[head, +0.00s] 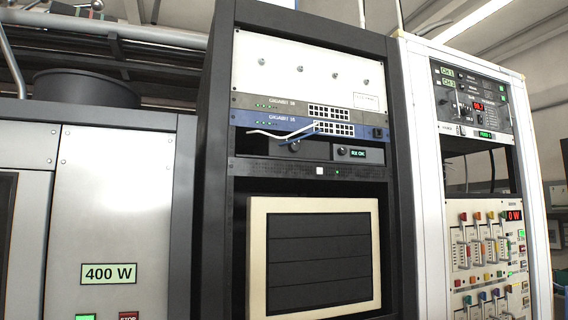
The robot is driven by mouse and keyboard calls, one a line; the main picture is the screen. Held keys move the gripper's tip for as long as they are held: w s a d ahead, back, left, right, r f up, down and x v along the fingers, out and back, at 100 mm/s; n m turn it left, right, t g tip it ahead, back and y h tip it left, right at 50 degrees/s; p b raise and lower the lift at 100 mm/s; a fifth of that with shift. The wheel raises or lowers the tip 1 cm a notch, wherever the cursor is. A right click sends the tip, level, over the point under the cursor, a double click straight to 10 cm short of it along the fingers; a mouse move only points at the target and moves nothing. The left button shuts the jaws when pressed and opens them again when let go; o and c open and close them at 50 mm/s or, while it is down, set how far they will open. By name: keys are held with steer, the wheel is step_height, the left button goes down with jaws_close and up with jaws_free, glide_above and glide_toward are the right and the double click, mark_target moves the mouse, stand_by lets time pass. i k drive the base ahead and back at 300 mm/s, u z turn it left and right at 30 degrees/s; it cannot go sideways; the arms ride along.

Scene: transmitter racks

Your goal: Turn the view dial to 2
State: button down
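No dial that I can read as marked "view" shows in the head view. A black panel (470,100) at the top of the white rack on the right carries small knobs, a red numeric display (478,107) and green labels. A dark unit with a green "RX OK" display (357,154) sits in the middle rack and has a small round knob beside the display. I cannot tell whether either unit holds the view dial or where that dial is set. My gripper is not in view.
The dark middle rack (213,180) holds network units with a loose white cable (285,134) and a cream-framed screen (320,253). A grey cabinet (110,220) labelled 400 W stands left. Coloured levers (478,245) fill the lower right panel. The floor is out of view.

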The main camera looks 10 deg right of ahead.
mark_target(293, 147)
steer(key=z, duration=2.55)
steer(key=k, duration=1.2)
steer(key=u, duration=1.75)
steer(key=i, duration=0.95)
